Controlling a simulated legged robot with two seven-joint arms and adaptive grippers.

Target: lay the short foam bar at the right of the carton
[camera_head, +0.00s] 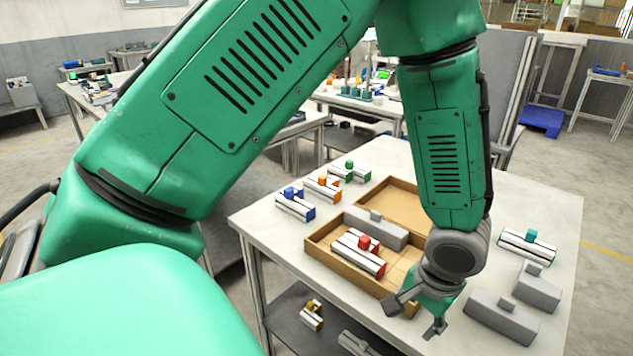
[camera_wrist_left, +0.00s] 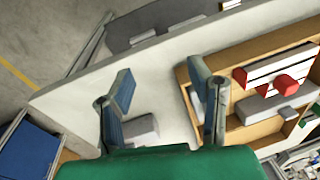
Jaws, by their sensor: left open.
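The open carton (camera_head: 313,249) stands on the white table, and its wall also shows in the left wrist view (camera_wrist_left: 241,138). Its near part holds a grey foam bar (camera_head: 376,229) and a striped bar with a red block (camera_head: 358,254). To the right of the carton lie a short grey foam bar (camera_head: 537,291) and a longer grey one (camera_head: 502,316). My left gripper (camera_head: 416,316) is open and empty, above the carton's near right corner. Between its fingers (camera_wrist_left: 162,105) the left wrist view shows a grey bar (camera_wrist_left: 143,129), partly hidden; I cannot tell which one.
Striped bars with blue (camera_head: 295,204), orange (camera_head: 322,187) and green (camera_head: 349,172) blocks lie left of the carton. One with a teal block (camera_head: 527,245) lies at the right. A lower shelf (camera_head: 290,330) holds more bars. My left arm hides part of the carton.

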